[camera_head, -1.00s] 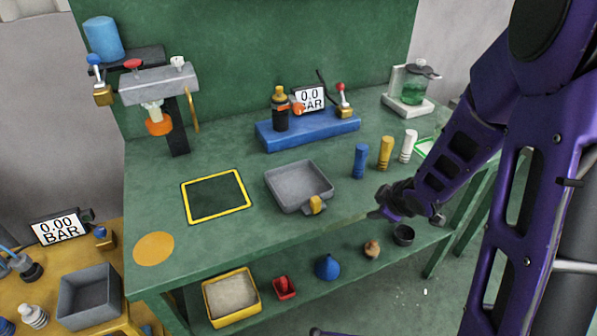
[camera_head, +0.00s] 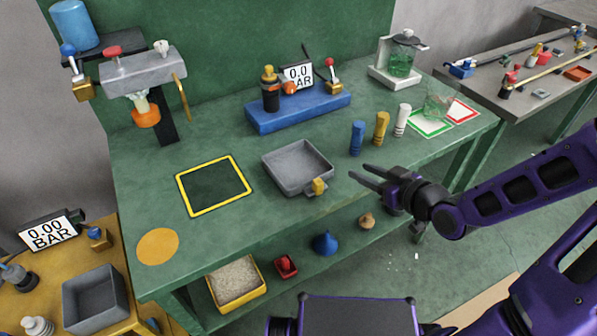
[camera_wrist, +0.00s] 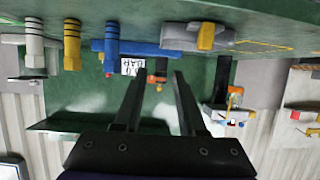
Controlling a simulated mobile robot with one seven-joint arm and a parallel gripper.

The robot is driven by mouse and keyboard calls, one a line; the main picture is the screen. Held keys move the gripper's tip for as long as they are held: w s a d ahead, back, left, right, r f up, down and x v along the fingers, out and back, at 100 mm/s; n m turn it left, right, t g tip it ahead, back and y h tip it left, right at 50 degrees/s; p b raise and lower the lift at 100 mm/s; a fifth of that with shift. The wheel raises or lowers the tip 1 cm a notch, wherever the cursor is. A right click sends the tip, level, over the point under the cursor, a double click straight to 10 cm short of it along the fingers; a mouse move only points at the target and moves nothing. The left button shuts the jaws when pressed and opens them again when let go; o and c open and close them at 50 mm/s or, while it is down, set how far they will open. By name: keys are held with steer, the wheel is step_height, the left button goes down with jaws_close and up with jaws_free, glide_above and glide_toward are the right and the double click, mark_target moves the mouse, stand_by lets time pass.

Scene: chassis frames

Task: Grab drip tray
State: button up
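The drip tray is a shallow square grey tray (camera_head: 283,183) with a yellow handle (camera_head: 319,186) at its front right corner. It sits on the green bench, right of a yellow-outlined dark square (camera_head: 213,187). In the wrist view the tray (camera_wrist: 180,37) shows at the top with its yellow handle (camera_wrist: 207,36). My gripper (camera_head: 358,176) is open and empty, to the right of the tray and apart from it, near the bench's front edge. Its two fingers (camera_wrist: 157,75) are spread with nothing between them.
Blue (camera_head: 357,138), yellow (camera_head: 381,128) and white (camera_head: 402,120) cylinders stand behind my gripper. A blue block (camera_head: 300,110) with a gauge is at the back. A lower shelf holds a yellow sand box (camera_head: 262,291) and small items. A grey bin (camera_head: 94,300) is at left.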

steer(key=w+f+b, duration=0.1)
steer(key=f+b, duration=0.1)
steer(key=b, duration=0.5)
glide_toward(323, 157)
steer(key=x, duration=0.5)
steer(key=shift+w+r, duration=0.15)
steer(key=shift+r, duration=0.1)
steer(key=shift+f+b+x, duration=0.15)
steer(key=shift+b+x, duration=0.15)
steer(key=shift+x, duration=1.05)
steer(key=shift+f+b+x, duration=0.15)
steer(key=shift+b+x, duration=0.15)
steer(key=shift+x, duration=1.05)
steer(key=shift+d, duration=0.1)
steer(key=shift+c, duration=0.3)
jaws_close()
